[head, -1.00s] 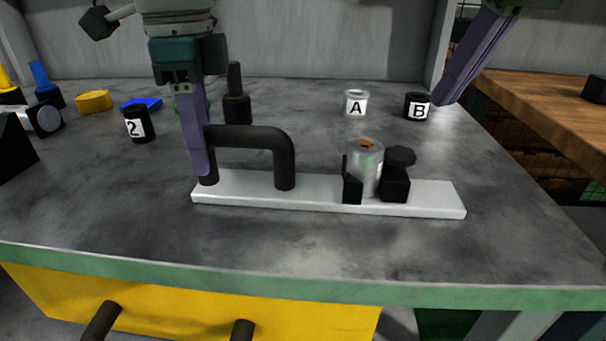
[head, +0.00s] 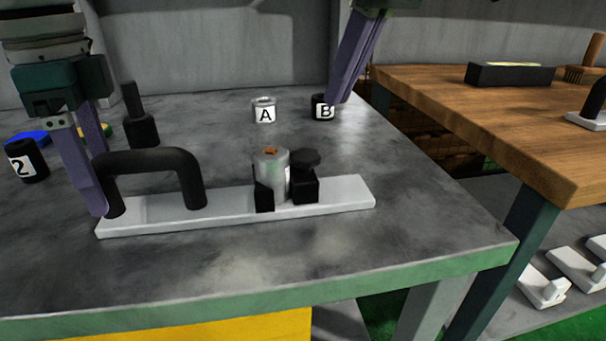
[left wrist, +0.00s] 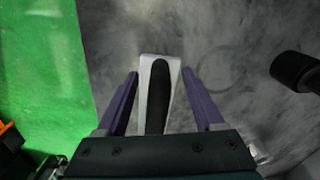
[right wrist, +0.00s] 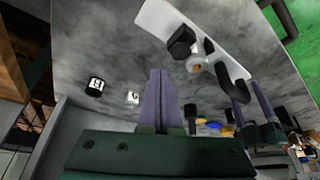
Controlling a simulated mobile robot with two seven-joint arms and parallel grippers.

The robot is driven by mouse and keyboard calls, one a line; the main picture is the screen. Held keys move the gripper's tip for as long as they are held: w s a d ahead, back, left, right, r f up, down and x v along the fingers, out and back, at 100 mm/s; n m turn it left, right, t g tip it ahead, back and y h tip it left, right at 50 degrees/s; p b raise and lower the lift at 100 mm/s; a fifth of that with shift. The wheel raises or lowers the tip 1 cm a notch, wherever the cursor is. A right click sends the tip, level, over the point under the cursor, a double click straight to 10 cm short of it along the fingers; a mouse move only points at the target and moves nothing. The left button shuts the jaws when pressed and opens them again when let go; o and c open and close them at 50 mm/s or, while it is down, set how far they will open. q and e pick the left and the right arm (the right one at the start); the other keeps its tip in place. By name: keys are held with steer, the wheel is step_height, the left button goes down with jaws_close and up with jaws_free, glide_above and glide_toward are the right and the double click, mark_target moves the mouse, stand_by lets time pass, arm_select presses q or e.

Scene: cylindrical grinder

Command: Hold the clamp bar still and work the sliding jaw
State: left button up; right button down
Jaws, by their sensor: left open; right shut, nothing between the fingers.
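The clamp bar (head: 230,204) is a white bar lying on the grey bench, with a black arched handle (head: 152,160) at its left end. My left gripper (head: 99,188) is open at the handle's left leg. In the left wrist view the handle (left wrist: 159,95) lies between its spread fingers. My right gripper (head: 338,101) is shut and empty, above the back of the bench, away from the jaw.
Cups marked A (head: 264,111) and B (head: 322,108) stand behind the clamp; my right fingertips overlap B in the head view. A black cup marked 2 (head: 26,161) and a black post (head: 138,120) stand left. A wooden table (head: 480,120) is at the right. The bench in front is clear.

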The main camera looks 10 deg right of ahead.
arm_select(q)
step_height(320, 180, up, 12)
stand_by(0.6)
steer(key=shift+s, duration=0.1)
